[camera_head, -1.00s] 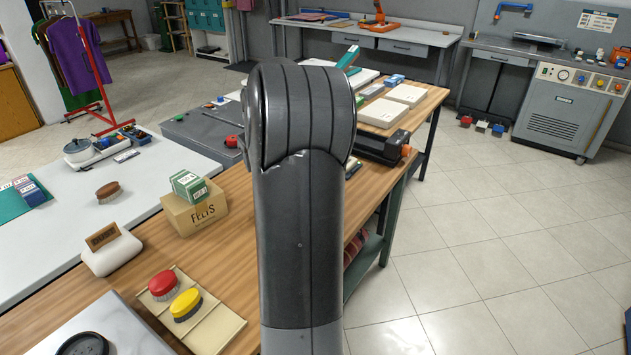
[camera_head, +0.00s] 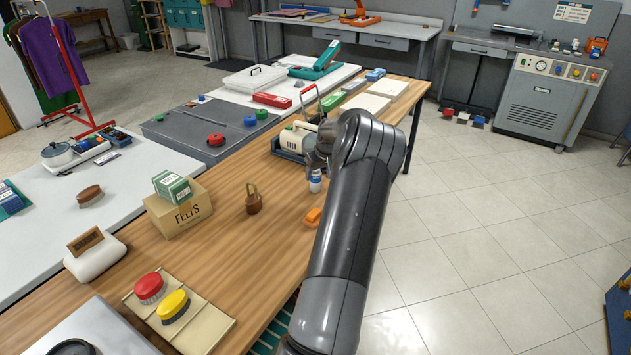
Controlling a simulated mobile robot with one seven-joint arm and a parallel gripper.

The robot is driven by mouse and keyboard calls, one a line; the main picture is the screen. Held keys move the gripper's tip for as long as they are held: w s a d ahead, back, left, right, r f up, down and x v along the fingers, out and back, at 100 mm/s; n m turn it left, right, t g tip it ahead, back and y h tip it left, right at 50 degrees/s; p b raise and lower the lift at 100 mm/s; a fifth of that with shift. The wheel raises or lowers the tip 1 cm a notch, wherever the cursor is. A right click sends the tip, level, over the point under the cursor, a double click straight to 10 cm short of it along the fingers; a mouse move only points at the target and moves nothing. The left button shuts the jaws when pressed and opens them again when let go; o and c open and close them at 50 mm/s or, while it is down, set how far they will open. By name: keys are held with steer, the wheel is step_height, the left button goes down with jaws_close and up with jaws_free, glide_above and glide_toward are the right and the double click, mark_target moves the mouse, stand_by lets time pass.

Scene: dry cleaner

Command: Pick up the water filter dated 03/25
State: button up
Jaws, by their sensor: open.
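No date of 03/25 can be read on anything, and I cannot tell which thing is the water filter. A green and white labelled box (camera_head: 172,187) sits on a brown carton marked FELTS (camera_head: 180,212); its small print is unreadable. A small white and blue bottle (camera_head: 316,183) stands on the wooden table, close to my arm. Small labelled boxes (camera_head: 12,198) lie on a green mat at the left edge, also unreadable. My dark arm crosses the right of the table and hides part of it. A grey part of it shows beside the bottle, but no gripper fingers can be made out.
The wooden table (camera_head: 240,262) holds a padlock-shaped brown object (camera_head: 253,200), an orange item (camera_head: 313,218), a cream appliance in a blue tray (camera_head: 296,141), and red and yellow brushes on a beige board (camera_head: 205,325). The tiled floor (camera_head: 470,240) at right is clear.

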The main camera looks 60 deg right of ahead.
mark_target(316, 178)
steer(key=shift+x, duration=2.8)
steer(key=shift+w, duration=0.15)
steer(key=shift+c, duration=0.5)
steer(key=shift+r, duration=0.1)
steer(key=c, duration=1)
steer(key=shift+r, duration=0.1)
